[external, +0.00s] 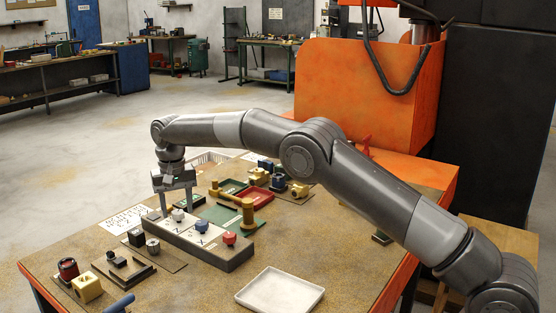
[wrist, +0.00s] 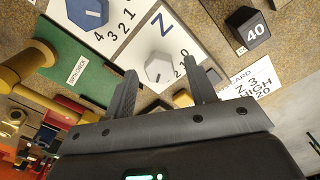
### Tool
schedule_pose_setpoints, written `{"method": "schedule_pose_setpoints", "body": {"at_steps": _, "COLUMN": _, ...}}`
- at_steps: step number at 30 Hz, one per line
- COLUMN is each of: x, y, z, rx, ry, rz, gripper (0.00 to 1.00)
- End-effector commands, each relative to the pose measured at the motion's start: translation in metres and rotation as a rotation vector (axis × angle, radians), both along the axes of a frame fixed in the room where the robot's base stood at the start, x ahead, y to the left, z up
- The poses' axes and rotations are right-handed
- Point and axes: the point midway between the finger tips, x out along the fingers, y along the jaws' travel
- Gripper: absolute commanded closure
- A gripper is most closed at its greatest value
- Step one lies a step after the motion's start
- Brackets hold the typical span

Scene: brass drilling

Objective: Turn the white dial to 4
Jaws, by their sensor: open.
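The white dial (external: 178,214) sits at the far end of a grey dial box (external: 209,254) with white label plates.
A blue dial (external: 201,227) and a red dial (external: 230,238) share the box. A block marked 40 (wrist: 248,30) is near the box. A white tray (external: 279,291) is at the front.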

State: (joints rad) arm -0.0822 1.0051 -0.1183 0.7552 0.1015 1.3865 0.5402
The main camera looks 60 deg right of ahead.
Motion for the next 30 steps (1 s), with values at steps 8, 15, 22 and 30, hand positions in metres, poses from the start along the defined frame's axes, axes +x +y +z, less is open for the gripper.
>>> {"method": "schedule_pose_setpoints", "body": {"at_steps": 8, "x": 0.001, "y": 0.000, "z": 0.054, "rx": 0.000, "ry": -0.006, "rz": 0.000, "gripper": 0.49}}
{"method": "schedule_pose_setpoints", "body": {"at_steps": 15, "x": 0.001, "y": 0.000, "z": 0.089, "rx": 0.000, "ry": -0.002, "rz": 0.000, "gripper": 0.49}}
{"method": "schedule_pose_setpoints", "body": {"at_steps": 22, "x": 0.000, "y": 0.000, "z": 0.101, "rx": 0.000, "ry": -0.001, "rz": -0.001, "gripper": 0.49}}
{"method": "schedule_pose_setpoints", "body": {"at_steps": 30, "x": 0.000, "y": 0.000, "z": 0.103, "rx": 0.000, "ry": 0.000, "rz": -0.001, "gripper": 0.49}}
